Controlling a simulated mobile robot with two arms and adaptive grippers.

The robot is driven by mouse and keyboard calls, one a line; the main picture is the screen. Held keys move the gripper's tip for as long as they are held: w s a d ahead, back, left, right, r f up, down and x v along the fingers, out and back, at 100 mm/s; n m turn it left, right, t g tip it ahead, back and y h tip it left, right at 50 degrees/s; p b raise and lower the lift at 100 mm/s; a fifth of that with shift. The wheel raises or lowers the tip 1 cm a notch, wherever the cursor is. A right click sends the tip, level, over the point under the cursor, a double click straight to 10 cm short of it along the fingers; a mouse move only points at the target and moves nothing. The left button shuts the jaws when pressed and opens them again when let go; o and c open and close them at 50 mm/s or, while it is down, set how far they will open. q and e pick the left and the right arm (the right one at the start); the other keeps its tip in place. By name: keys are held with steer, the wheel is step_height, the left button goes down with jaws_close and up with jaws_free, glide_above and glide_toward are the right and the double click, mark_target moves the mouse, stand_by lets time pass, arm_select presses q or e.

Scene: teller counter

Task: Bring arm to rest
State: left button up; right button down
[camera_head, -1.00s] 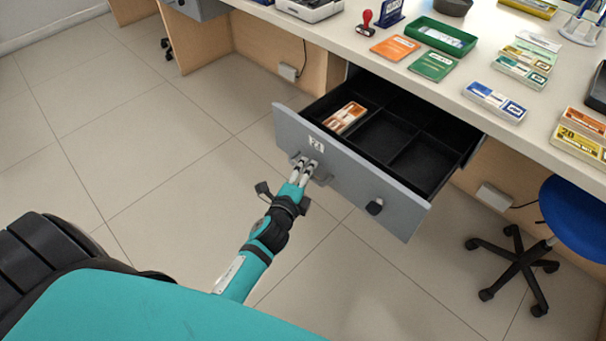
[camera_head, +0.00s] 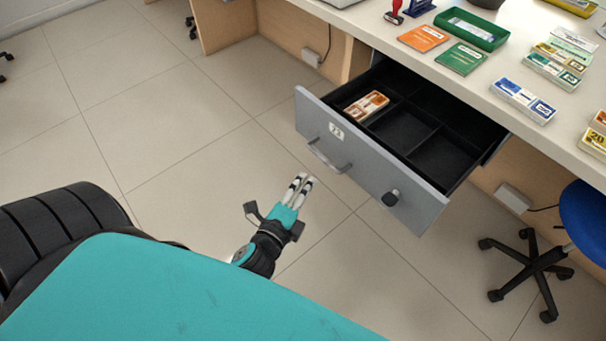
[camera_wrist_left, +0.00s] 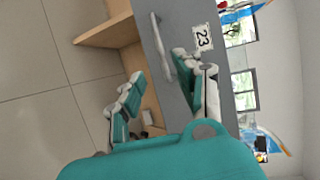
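My left gripper (camera_head: 300,183) is in front of the open drawer, over the floor, and apart from the drawer's handle. In the left wrist view its two fingers (camera_wrist_left: 160,78) stand apart with nothing held between them. The grey drawer front (camera_head: 360,160) carries a label with 23, a bar handle (camera_head: 326,158) and a black lock or knob (camera_head: 391,198). In the left wrist view the handle (camera_wrist_left: 160,48) shows beyond the fingers. My right gripper is not in view.
The drawer stands pulled out, with an orange banknote bundle (camera_head: 366,106) in one compartment. The counter (camera_head: 480,85) above holds a green tray (camera_head: 470,29), booklets and banknote bundles. A blue stool (camera_head: 585,215) is at right.

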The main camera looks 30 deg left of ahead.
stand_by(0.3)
